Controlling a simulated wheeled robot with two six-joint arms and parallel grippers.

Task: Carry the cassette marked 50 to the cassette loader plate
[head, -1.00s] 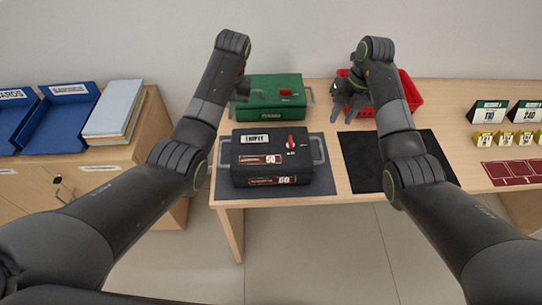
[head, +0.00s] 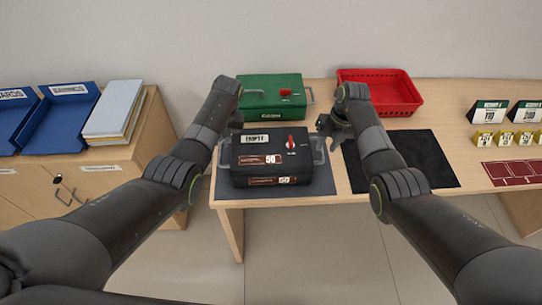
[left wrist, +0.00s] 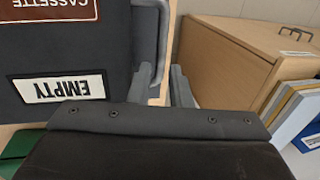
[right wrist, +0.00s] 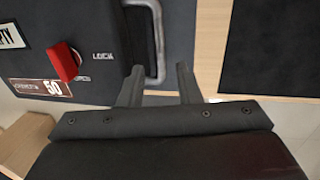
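The black cassette marked 50 (head: 245,172) stands on a dark grey mat (head: 325,183) near the counter's front edge. It has an EMPTY label, a red knob and a grey handle on each side. My left gripper (head: 226,135) is open at its left handle; in the left wrist view the handle (left wrist: 164,25) lies between the fingers (left wrist: 161,85). My right gripper (head: 327,134) is open at the right handle; in the right wrist view the handle (right wrist: 158,40) reaches toward the gap between the fingers (right wrist: 158,85). A black flat plate (head: 425,160) lies bare to the right.
A green cassette (head: 262,85) stands behind the black one. A red basket (head: 385,85) is at the back, behind the plate. Number signs (head: 488,112) and a red card mat (head: 512,173) are at far right. Blue trays (head: 65,115) and binders (head: 112,110) sit on the left cabinet.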

